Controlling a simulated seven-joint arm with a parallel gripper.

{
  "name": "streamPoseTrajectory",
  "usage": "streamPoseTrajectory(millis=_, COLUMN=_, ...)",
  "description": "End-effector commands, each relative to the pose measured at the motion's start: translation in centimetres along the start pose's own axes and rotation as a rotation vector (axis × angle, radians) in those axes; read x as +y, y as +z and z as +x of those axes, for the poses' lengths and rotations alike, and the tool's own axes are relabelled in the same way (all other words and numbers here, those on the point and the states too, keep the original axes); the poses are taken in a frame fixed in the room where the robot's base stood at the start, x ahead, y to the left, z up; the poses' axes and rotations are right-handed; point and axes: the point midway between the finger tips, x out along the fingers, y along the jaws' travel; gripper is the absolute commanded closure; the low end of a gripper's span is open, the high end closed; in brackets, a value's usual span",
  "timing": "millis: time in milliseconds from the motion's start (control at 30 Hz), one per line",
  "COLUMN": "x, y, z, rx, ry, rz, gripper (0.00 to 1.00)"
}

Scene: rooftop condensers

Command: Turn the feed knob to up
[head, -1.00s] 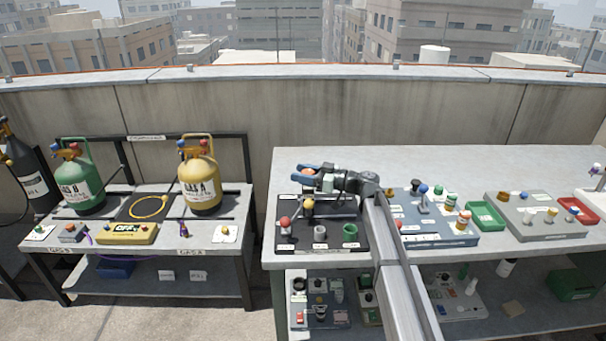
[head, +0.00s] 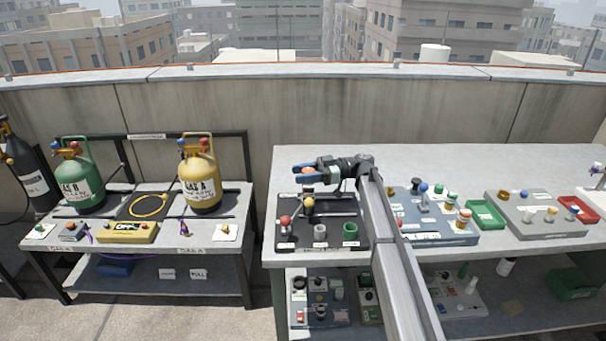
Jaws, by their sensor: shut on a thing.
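My gripper (head: 305,174), with blue fingers, is over the back of the black board (head: 292,238) on the right-hand table. Its fingers are closed around a small red-orange knob (head: 308,169), which shows only in part between them. I cannot read a label on it, so I cannot confirm that it is the feed knob or tell which way it points. In front of the gripper stand a yellow-topped knob (head: 308,203) and a red-topped one (head: 285,220). My wrist and forearm cover the board's right back part.
A grey cup (head: 320,231) and a green cup (head: 350,231) stand at the board's front. A blue-grey board (head: 455,238), green tray (head: 487,213) and red tray (head: 578,209) lie to the right. The table's back strip (head: 450,160) is clear.

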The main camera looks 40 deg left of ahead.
Motion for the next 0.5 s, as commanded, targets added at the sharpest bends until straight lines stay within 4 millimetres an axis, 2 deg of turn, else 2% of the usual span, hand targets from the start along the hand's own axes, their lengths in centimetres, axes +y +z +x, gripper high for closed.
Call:
streamPoseTrajectory(millis=400, x=-0.03, y=0.0, z=0.02, rx=0.0, ry=-0.01, rz=0.0, gripper=0.82)
streamPoseTrajectory(millis=433, x=-0.02, y=0.0, z=0.02, rx=0.0, ry=-0.01, rz=0.0, gripper=0.5)
streamPoseTrajectory(millis=500, x=-0.02, y=0.0, z=0.02, rx=0.0, ry=-0.01, rz=0.0, gripper=0.44)
